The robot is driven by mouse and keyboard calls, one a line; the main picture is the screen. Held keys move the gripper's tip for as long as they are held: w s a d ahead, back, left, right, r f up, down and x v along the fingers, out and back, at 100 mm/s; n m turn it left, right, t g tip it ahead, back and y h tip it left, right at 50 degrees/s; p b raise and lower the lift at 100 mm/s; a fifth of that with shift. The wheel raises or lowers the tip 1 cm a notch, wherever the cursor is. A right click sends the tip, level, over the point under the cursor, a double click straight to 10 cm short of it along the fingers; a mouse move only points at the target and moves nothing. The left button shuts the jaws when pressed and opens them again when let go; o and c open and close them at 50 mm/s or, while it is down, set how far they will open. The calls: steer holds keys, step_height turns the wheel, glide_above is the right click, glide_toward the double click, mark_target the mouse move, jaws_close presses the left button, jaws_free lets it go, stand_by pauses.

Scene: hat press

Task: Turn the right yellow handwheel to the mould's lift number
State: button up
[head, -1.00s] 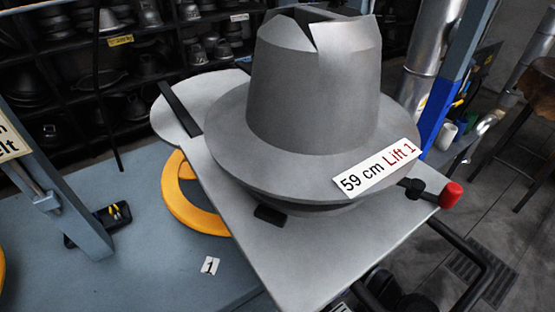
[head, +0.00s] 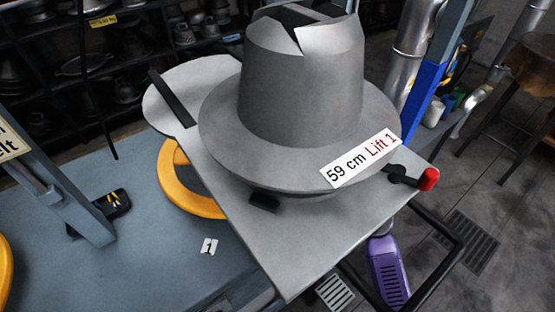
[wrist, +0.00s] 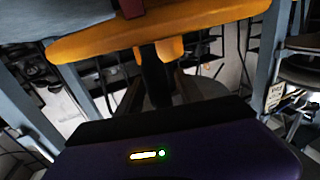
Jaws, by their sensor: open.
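The grey hat-shaped mould (head: 300,100) stands on a grey plate (head: 290,265) in the head view. Its label (head: 361,158) reads "59 cm Lift 1". A yellow handwheel (head: 185,199) shows left of the plate, which hides part of it. A second yellow handwheel (head: 4,272) is cut off at the left edge. In the wrist view, a yellow wheel rim (wrist: 215,22) crosses the top, with a dark red piece on it. My gripper (wrist: 160,82) is open and empty below that rim, apart from it. Its fingertips are dark and hard to make out.
A small tag (head: 209,247) marked 1 lies on the blue-grey bench (head: 150,265). A red-tipped lever (head: 428,179) sticks out at the plate's right. A black rail (head: 450,255) runs by the plate's front right. Shelves of moulds stand behind.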

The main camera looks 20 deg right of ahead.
steer(key=shift+w, duration=0.15)
jaws_close()
stand_by(1.4)
